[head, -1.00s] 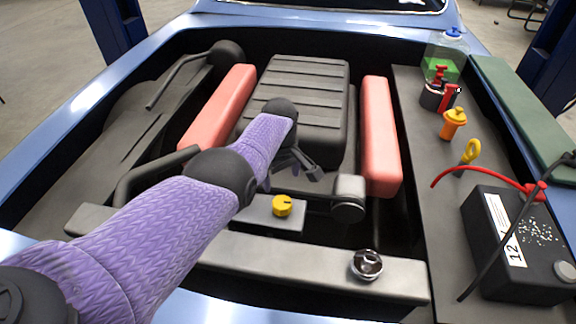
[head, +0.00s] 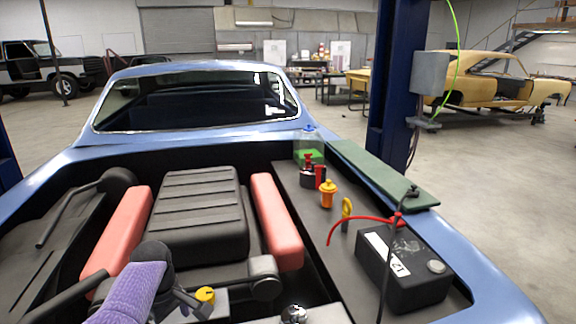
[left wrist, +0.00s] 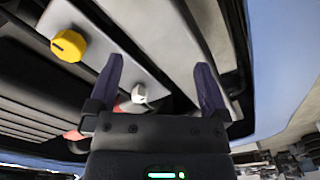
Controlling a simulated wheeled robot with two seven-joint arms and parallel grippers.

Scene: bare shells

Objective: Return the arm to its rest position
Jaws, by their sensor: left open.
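My left arm, in a purple sleeve, reaches in from the bottom left of the head view. My left gripper (head: 190,303) is low in that view, over the front of the engine bay beside the yellow cap (head: 205,295). In the left wrist view the two fingers of my left gripper (left wrist: 160,78) are apart with nothing held between them. The yellow cap (left wrist: 68,46) lies left of the fingers there. My right gripper is in neither view.
The black engine cover (head: 195,215) stands between two red covers (head: 275,220). A black battery (head: 405,270) with a red cable sits at the right, near an orange cap (head: 328,193) and a green-filled bottle (head: 309,150). The car's blue body edge surrounds the bay.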

